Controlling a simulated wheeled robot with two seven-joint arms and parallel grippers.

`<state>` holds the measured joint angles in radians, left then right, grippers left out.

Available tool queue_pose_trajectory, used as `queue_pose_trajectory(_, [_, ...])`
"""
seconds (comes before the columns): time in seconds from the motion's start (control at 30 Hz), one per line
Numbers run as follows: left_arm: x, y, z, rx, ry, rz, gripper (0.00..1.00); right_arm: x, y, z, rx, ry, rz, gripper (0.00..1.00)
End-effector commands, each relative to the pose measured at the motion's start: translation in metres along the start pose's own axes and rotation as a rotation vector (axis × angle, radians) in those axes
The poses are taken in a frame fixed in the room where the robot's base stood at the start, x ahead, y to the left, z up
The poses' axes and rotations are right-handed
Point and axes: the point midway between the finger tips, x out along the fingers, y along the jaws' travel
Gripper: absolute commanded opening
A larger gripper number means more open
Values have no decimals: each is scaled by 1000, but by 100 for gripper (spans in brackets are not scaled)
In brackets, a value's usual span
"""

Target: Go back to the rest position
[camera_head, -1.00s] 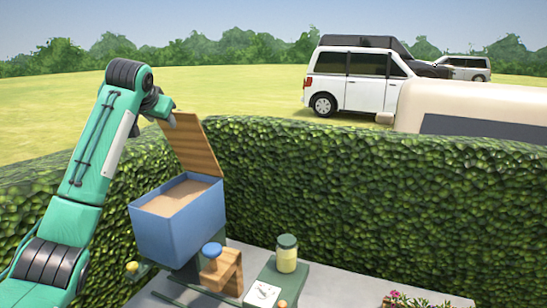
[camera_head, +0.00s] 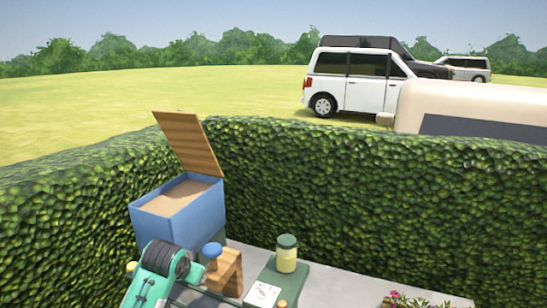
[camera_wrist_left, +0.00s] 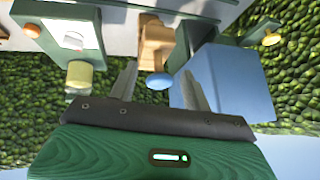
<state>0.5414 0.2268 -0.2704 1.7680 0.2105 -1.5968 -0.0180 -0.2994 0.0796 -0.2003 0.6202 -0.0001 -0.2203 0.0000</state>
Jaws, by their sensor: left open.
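My left arm (camera_head: 162,270) is low at the bottom left in the head view, in front of the blue box (camera_head: 190,215). Its gripper is not visible there. In the left wrist view my left gripper (camera_wrist_left: 159,68) is open, with its two fingers apart and nothing held. Beyond the fingers are a wooden block stand (camera_wrist_left: 155,42) with a blue knob (camera_wrist_left: 159,81) and the side of the blue box (camera_wrist_left: 228,85). My right gripper is in neither view.
The box holds brown soil (camera_head: 176,198) and its wooden lid (camera_head: 190,143) stands open. A jar with a green lid (camera_head: 287,253) stands on a green stand right of the wooden block. A tall hedge (camera_head: 350,190) encloses the back and left. Pink flowers (camera_head: 420,302) sit at bottom right.

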Motion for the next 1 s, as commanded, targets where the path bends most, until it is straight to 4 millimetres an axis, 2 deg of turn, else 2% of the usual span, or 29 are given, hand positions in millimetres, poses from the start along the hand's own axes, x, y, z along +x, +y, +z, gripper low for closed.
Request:
queue_pose_trajectory(0.03, [5,11,25,-3,-18,13,49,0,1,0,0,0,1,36])
queue_pose_trajectory(0.27, [10,52,124,-26,-81,50,49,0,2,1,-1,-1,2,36])
queue_pose_trajectory(0.47, [-4,81,207,-54,-140,74,49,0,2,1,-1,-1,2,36])
queue_pose_trajectory(0.6, [-23,98,261,-79,-182,84,49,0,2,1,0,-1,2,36])
queue_pose_trajectory(0.8, [-59,116,328,-114,-242,89,49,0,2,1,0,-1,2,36])
queue_pose_trajectory(1.0, [-87,124,366,-136,-281,86,49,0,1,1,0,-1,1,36])
